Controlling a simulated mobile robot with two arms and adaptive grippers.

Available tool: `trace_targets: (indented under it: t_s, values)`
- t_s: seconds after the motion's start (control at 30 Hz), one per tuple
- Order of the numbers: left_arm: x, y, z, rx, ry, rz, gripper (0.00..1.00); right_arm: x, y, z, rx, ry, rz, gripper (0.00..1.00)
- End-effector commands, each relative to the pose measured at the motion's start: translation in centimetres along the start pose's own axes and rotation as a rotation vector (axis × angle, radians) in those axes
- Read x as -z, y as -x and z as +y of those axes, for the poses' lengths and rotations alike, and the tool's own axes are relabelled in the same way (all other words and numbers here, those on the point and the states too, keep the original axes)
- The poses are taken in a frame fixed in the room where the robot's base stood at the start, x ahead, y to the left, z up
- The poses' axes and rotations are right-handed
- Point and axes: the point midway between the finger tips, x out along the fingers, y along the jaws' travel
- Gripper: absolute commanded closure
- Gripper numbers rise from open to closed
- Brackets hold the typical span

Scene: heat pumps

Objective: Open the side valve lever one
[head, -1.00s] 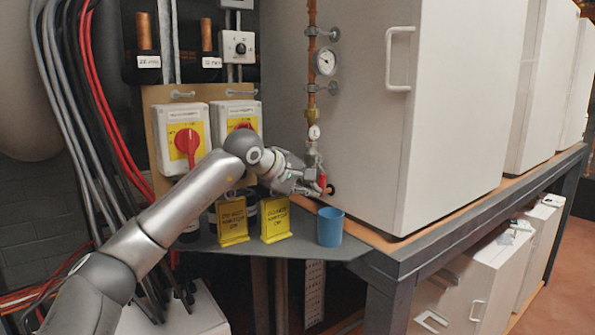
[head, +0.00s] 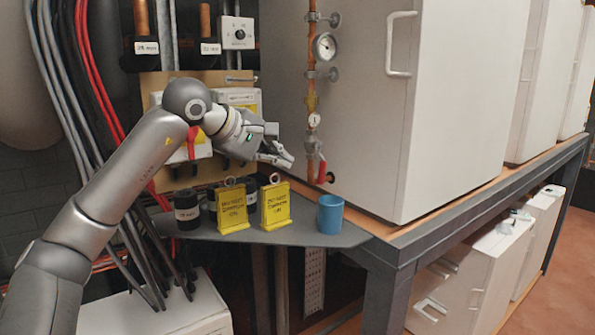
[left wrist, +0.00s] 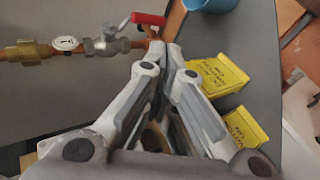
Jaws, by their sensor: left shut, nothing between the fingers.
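The side valve (head: 311,147) sits low on the copper pipe beside the white cabinet. Its red lever (head: 321,171) hangs down, roughly in line with the pipe. In the left wrist view the red lever (left wrist: 148,19) lies at the top, beyond the fingertips, beside the grey valve body (left wrist: 107,42). My left gripper (head: 289,161) is to the left of the lever, apart from it. Its fingers are together and empty, as the left wrist view (left wrist: 170,56) also shows. My right gripper is out of view.
A blue cup (head: 330,214) and two yellow signs (head: 276,206) (head: 233,211) stand on the grey shelf (head: 318,237) below my gripper. A gauge (head: 325,46) is higher on the pipe. Switch boxes with red knobs are behind my arm.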

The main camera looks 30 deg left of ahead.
Motion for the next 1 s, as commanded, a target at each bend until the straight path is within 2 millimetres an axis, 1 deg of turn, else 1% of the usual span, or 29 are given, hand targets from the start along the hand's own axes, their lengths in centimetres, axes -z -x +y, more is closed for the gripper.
trace_targets:
  t_s: [0.03, 0.17, 0.4, 0.5, 0.6, 0.7, 0.8, 0.9, 1.0]
  values:
    - [-0.1, 0.0, -0.2, 0.0, 0.074, -0.002, 1.0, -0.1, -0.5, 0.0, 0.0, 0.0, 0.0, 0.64]
    - [-0.2, 0.4, -0.6, 0.007, 0.358, -0.006, 1.0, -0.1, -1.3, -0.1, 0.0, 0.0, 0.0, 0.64]
    - [-0.6, 1.2, -1.2, 0.026, 0.927, -0.008, 1.0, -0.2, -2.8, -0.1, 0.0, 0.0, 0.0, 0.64]
    - [-0.7, 1.6, -1.4, 0.033, 1.148, -0.007, 1.0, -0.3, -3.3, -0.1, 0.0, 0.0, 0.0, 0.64]
    - [-0.8, 1.9, -1.6, 0.04, 1.33, -0.004, 1.0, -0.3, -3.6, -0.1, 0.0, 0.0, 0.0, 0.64]
    - [-0.9, 2.2, -1.7, 0.046, 1.459, 0.0, 1.0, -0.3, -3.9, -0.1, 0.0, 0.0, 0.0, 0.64]
    - [-1.0, 2.3, -1.7, 0.049, 1.532, 0.002, 1.0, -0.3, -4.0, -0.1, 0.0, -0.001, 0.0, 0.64]
    - [-1.0, 2.1, -1.7, 0.051, 1.56, 0.004, 1.0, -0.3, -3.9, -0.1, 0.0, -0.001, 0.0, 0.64]
    - [-1.0, 1.1, -1.7, 0.054, 1.563, 0.005, 1.0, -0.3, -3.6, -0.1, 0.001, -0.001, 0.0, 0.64]
